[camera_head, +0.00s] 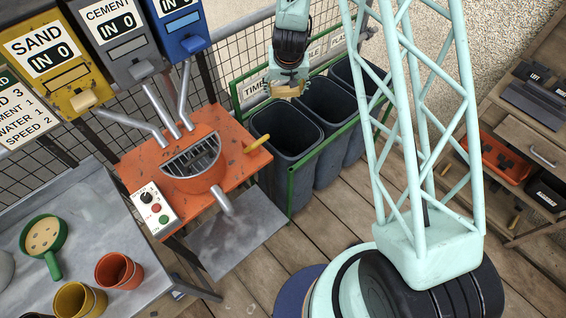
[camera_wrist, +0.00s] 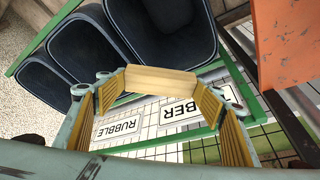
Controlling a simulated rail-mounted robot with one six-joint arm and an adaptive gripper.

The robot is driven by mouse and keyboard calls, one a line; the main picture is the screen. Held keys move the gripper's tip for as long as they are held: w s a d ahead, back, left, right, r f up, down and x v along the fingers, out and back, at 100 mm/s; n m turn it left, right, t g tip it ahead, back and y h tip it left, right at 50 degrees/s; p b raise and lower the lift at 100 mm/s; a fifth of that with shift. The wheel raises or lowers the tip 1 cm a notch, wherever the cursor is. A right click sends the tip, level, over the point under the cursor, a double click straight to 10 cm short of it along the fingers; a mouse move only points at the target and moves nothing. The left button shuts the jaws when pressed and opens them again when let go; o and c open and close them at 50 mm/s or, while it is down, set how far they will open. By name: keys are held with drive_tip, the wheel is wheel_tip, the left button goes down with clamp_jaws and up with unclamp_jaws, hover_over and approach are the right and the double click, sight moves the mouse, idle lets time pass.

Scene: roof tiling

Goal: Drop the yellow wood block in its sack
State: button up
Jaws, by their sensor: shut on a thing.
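The pale yellow wood block (camera_head: 288,91) is held between the fingertips of my gripper (camera_head: 290,84). In the wrist view the block (camera_wrist: 162,81) spans the gap between the ribbed yellow fingers. The block is up in the air, near the back edge of the dark sacks. The nearest sack (camera_head: 286,152), below and in front of the sign starting "TIMBE" (camera_head: 256,87), stands open with its mouth up. My gripper hides part of the signs behind it. In the wrist view, signs reading "RUBBLE" (camera_wrist: 121,129) and ending in "BER" (camera_wrist: 181,109) show beneath the block.
Two more dark sacks, a middle one (camera_head: 328,108) and a far one, stand in the same green frame (camera_head: 291,193). An orange mixer stand (camera_head: 240,151) with a yellow handle is just left of it. A wire mesh fence stands behind. Plank floor in front is clear.

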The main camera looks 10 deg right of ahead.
drive_tip(key=o, duration=0.9)
drive_tip(key=shift+r, duration=0.1)
drive_tip(key=v, duration=1.1)
drive_tip(key=shift+r, duration=0.25)
drive_tip(key=shift+s+r, duration=0.1)
drive_tip(key=shift+s, duration=0.1)
drive_tip(key=shift+a, duration=0.1)
idle(0.9)
